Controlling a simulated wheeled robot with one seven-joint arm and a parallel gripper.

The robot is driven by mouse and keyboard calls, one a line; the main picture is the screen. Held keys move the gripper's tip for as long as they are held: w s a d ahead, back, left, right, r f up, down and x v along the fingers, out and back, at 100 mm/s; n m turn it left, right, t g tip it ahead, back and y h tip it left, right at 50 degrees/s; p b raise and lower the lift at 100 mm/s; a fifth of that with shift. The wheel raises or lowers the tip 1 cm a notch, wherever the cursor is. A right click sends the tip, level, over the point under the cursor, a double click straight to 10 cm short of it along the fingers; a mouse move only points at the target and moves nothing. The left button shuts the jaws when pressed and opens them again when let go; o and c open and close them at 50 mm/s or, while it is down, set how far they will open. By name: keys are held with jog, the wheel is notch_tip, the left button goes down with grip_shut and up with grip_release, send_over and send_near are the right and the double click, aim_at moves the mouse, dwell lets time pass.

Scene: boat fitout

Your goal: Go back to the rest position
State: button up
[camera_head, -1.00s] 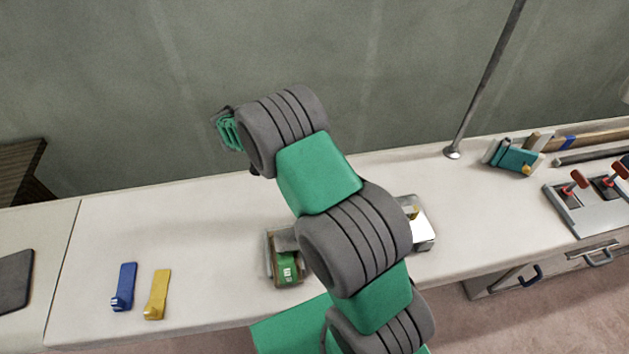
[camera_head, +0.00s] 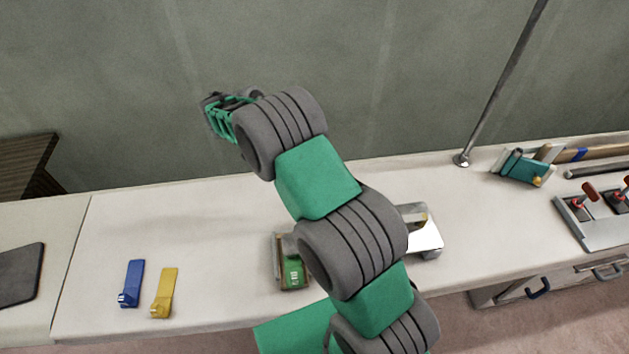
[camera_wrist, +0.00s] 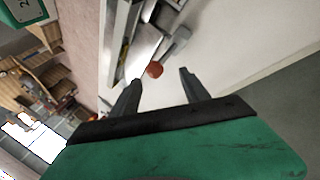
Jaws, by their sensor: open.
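My gripper (camera_wrist: 158,88) is open in the wrist view, with its two dark fingers apart and nothing between them. Past the fingertips, some way off, a red knob (camera_wrist: 154,69) shows near grey metal parts. In the head view my green and grey arm rises over the white counter (camera_head: 180,225). The gripper end there (camera_head: 215,112) points up and left, above the counter's back edge against the grey wall. Its fingers are partly hidden by my wrist.
A blue clip (camera_head: 131,284) and a yellow clip (camera_head: 165,293) lie at the counter's front left. A green-labelled box (camera_head: 293,275) and a metal piece (camera_head: 428,237) are partly behind my arm. A pole (camera_head: 500,85) stands at the back. Red-handled clamps (camera_head: 590,192) are at the right.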

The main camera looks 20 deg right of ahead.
jog(key=shift+v, duration=0.85)
jog(key=s+d+r+n+t+y, duration=0.1)
jog(key=s+r+n+t, duration=0.15)
jog(key=r, duration=0.35)
jog(key=s+d+r+n+t+y, duration=0.1)
jog(key=r+n, duration=0.2)
jog(key=r, duration=0.3)
jog(key=s+a+r+n+t+y, duration=0.3)
jog(key=s+a+n, duration=0.3)
jog(key=s, duration=0.6)
jog(key=shift+s+a+t, duration=0.4)
jog(key=shift+t, duration=0.45)
